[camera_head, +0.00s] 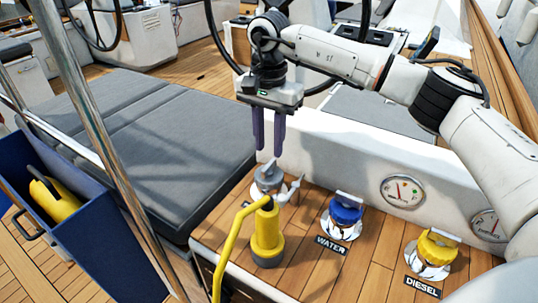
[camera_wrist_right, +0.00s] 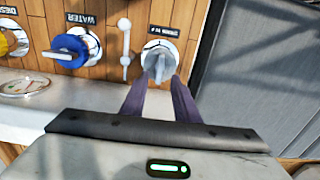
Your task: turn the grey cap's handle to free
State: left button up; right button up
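The grey cap (camera_head: 268,178) sits on a round chrome fitting on the wooden deck, left of the blue cap. Its raised handle shows in the right wrist view (camera_wrist_right: 158,62), running roughly up and down the picture. My right gripper (camera_head: 267,152) points down above the grey cap. Its two dark purple fingers are apart with nothing between them. In the right wrist view, the fingertips (camera_wrist_right: 159,84) appear just below the cap's handle, on either side of its line; I cannot tell the remaining gap. My left gripper is not in view.
A yellow cylinder with a bent tube (camera_head: 267,235) stands close in front of the grey cap. A small white lever (camera_head: 292,188) is beside it. The blue WATER cap (camera_head: 346,209) and yellow DIESEL cap (camera_head: 436,248) lie rightward. A white wall with gauges (camera_head: 402,192) rises behind.

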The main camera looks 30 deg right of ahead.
aim_at(269, 164)
notch_tip(269, 164, up, 5)
jog(key=shift+f, duration=0.1)
dwell(0.6)
